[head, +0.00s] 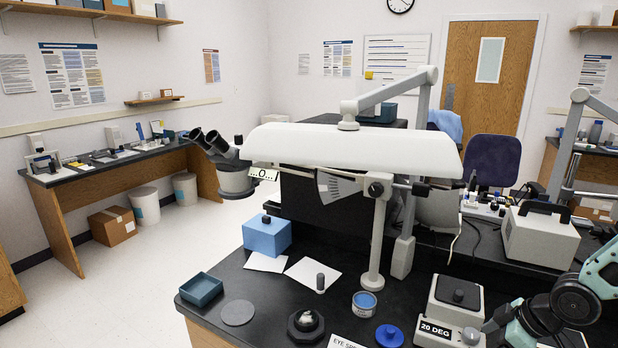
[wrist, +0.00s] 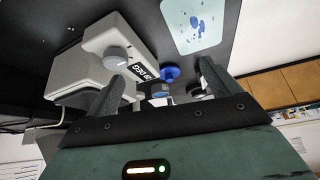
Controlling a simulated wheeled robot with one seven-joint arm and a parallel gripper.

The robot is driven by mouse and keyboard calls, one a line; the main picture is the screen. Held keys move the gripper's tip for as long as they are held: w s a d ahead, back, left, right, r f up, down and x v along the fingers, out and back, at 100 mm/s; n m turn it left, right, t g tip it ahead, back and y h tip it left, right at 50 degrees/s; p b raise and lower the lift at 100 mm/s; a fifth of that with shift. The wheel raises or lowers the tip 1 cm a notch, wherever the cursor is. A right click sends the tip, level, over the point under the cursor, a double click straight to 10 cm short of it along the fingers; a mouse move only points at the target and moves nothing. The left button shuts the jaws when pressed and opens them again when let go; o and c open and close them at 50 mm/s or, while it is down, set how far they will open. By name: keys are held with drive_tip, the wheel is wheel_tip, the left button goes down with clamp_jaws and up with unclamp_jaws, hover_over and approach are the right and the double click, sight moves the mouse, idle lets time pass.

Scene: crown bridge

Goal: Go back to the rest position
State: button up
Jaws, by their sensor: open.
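My gripper shows in the wrist view (wrist: 158,88) with its two dark fingers spread apart and nothing between them. Beyond the fingers are a blue lid (wrist: 169,73) and a white box marked 20 DEG (wrist: 88,65). In the head view, my arm's dark and teal joints enter at the lower right, beside the 20 DEG box (head: 449,312).
The black bench (head: 255,295) holds a blue tray (head: 201,290), a blue box (head: 267,235), a small tin (head: 364,304) and the blue lid (head: 389,335). A long white lamp hood (head: 350,146) spans above. A beige instrument (head: 540,238) stands behind my arm. Floor at left is open.

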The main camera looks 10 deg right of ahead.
drive_tip(key=s+a+r+g+h, duration=0.2)
drive_tip(key=a+r, duration=0.4)
drive_tip(key=a, duration=0.3)
drive_tip(key=s+a+r+g+h, duration=0.1)
drive_tip(key=s+a+r+h, duration=0.1)
drive_tip(key=a+r, duration=0.5)
drive_tip(key=s+a+r, duration=0.3)
drive_tip(key=s+a, duration=0.3)
drive_tip(key=s, duration=0.2)
drive_tip(key=s+a+r+m+g, duration=0.1)
drive_tip(key=s+a+r, duration=0.3)
drive_tip(key=s+a, duration=0.2)
drive_tip(key=shift+s+a, duration=0.4)
drive_tip(key=shift+s, duration=0.5)
